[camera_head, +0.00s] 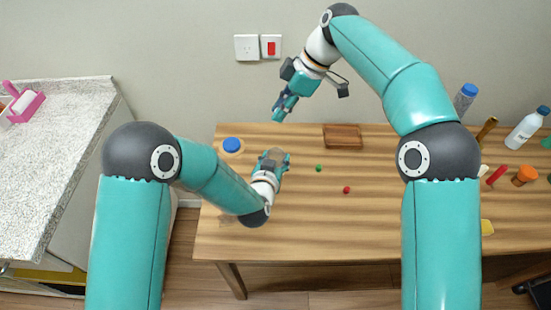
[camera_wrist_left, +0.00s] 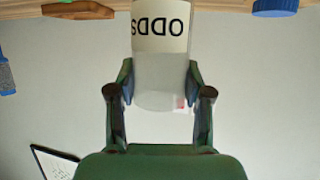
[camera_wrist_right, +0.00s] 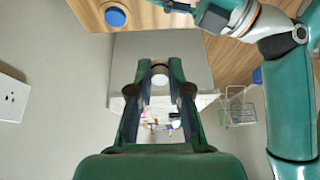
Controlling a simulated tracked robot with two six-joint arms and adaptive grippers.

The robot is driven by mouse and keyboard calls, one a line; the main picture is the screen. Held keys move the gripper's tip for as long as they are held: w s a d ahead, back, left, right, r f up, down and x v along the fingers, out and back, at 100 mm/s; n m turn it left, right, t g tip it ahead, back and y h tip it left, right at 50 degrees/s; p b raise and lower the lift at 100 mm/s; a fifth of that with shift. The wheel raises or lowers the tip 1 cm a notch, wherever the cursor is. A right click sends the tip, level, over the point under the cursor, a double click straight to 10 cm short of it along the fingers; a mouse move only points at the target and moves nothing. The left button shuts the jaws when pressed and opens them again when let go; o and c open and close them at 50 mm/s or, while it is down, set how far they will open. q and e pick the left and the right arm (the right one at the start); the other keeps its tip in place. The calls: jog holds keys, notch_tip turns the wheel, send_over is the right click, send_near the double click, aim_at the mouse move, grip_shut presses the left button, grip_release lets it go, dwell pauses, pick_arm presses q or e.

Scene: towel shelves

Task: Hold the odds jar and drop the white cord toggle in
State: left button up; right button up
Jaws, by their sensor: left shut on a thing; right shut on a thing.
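The clear odds jar (camera_wrist_left: 163,60) has a white label reading ODDS, which appears upside down in the left wrist view. My left gripper (camera_head: 273,158) is shut around the jar above the table's left part; its fingers (camera_wrist_left: 160,95) press on both sides. My right gripper (camera_head: 284,107) is shut, higher up and behind the jar, near the wall. Between its fingertips (camera_wrist_right: 160,84) is the small round white toggle (camera_wrist_right: 160,71). I cannot make out the toggle in the head view. The jar's inside is hard to see.
The wooden table (camera_head: 300,228) holds a blue lid (camera_head: 232,145), a brown tray (camera_head: 342,136), a green bead (camera_head: 319,168) and a red bead (camera_head: 347,190). Bottles (camera_head: 527,128) and several small items stand at the right. A speckled counter (camera_head: 50,150) is on the left.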

notch_tip(320, 180, down, 9)
jog(key=d, duration=0.1)
jog(key=shift+d, duration=0.25)
jog(key=shift+s, duration=0.1)
dwell(0.3)
jog(key=o, duration=0.7)
jog(key=shift+r, duration=0.1)
jog(key=shift+o, duration=0.2)
jog(key=v, duration=1.1)
jog(key=shift+d+r, duration=0.2)
jog(key=shift+r, duration=0.15)
